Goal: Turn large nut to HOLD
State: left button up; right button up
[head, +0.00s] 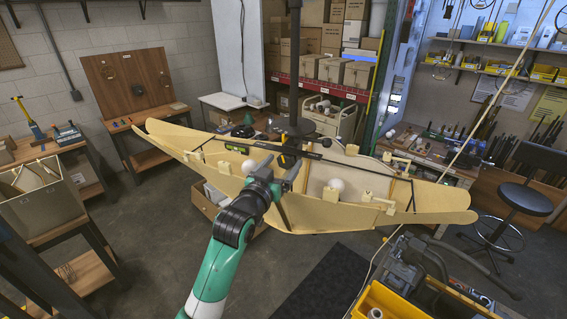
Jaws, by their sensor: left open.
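The large lamp (400,200), a long pale boat-shaped frame, hangs across the middle of the head view from a dark vertical pole (294,70). A dark fitting (290,150) sits where the pole meets the lamp's black crossbar; the large nut seems to be here, but it is too small to make out clearly. My left gripper (283,166) reaches up from the bottom and is open close to this fitting, partly covering the lamp's middle. I cannot tell whether its fingers touch anything.
White bulbs (335,185) sit on the lamp on both sides of my left gripper. Workbenches stand at the left, and a black stool (525,198) is at the right. A yellow bin (385,302) is at the bottom right.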

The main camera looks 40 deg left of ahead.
pick_arm(q)
jog(key=shift+w+a, duration=0.2)
jog(key=shift+w, duration=0.25)
jog(key=shift+c, duration=0.3)
jog(key=c, duration=1.3)
jog(key=shift+n, duration=0.3)
jog(key=n, duration=0.3)
jog(key=shift+b, duration=0.4)
jog(key=shift+a+n, duration=0.1)
jog(key=shift+n, duration=1.9)
